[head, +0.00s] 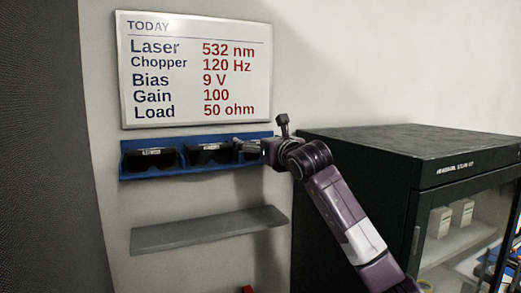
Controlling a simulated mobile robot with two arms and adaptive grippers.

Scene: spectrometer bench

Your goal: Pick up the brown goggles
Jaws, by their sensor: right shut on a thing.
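A blue wall rack (166,174) holds dark goggles below the sign. One dark pair (152,159) sits in the left compartment and another dark pair (207,155) in the middle one. My right gripper (240,145) is at the rack's right end, shut on goggles (248,156) there. The gripper and wrist hide most of this pair. It looks dark, and I cannot tell from here whether it is brown. My left gripper is not in view.
A whiteboard (195,70) with settings hangs just above the rack. An empty grey shelf (208,230) is below it. A black cabinet (400,155) with a glass front stands at the right, close to my right arm. A dark panel (45,150) borders the left.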

